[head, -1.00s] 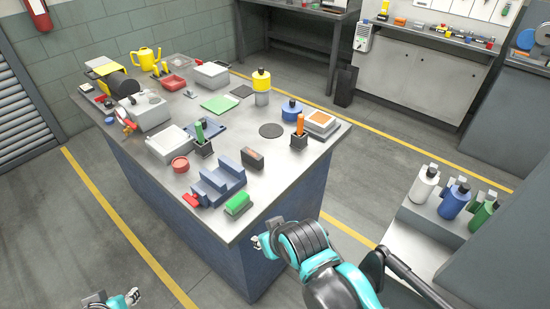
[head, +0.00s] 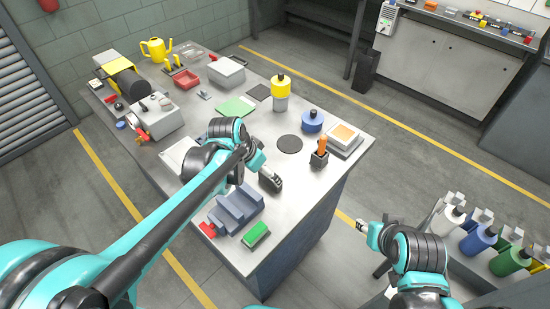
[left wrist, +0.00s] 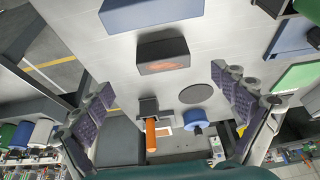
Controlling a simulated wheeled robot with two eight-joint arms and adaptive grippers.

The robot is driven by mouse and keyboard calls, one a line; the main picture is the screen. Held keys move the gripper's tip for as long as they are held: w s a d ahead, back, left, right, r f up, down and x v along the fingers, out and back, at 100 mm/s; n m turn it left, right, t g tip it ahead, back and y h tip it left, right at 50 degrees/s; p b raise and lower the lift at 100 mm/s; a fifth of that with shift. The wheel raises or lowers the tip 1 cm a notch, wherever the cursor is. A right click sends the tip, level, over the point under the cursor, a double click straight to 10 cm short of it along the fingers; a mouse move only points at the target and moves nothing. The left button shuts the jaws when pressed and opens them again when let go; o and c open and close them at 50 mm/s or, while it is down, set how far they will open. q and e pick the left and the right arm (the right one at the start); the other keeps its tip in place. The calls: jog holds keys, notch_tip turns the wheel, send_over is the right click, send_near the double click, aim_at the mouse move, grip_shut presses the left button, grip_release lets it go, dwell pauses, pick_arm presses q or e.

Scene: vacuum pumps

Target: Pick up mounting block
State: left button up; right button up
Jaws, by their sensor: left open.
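A dark rectangular block with a reddish marking (left wrist: 162,55) lies on the table in the left wrist view, between and beyond the spread fingers. A blue stepped block (head: 237,207) stands near the table's front corner; its edge shows in the left wrist view (left wrist: 150,15). I cannot tell for certain which is the mounting block. My left gripper (left wrist: 165,100) is open and empty above the table, facing the dark block. In the head view my left gripper (head: 268,172) largely blends with that block. My right gripper (head: 366,229) is off the table's right side; its jaws are unclear.
A green block (head: 256,235) and a red piece (head: 207,229) flank the blue block. An orange-handled tool in a dark holder (head: 320,154), a black disc (head: 289,143) and a blue pot (head: 312,121) stand behind. Bottles (head: 478,240) stand at the right.

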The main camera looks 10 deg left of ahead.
aim_at(264, 179)
pick_arm(q)
jog(key=w+f, duration=0.1)
jog(key=f+b, duration=0.1)
jog(key=shift+w+d+f, duration=0.3)
jog(key=shift+w+d, duration=0.05)
jog(key=shift+w, duration=0.05)
jog(key=b+x, duration=0.2)
jog(key=x, duration=0.2)
jog(key=shift+f, duration=0.2)
jog(key=shift+w+d+f+b, duration=0.1)
jog(key=shift+w+f+b, duration=0.15)
jog(key=shift+f+b, duration=0.1)
jog(key=shift+s+r, duration=0.1)
jog(key=shift+c, duration=1.2)
jog(key=c, duration=1.5)
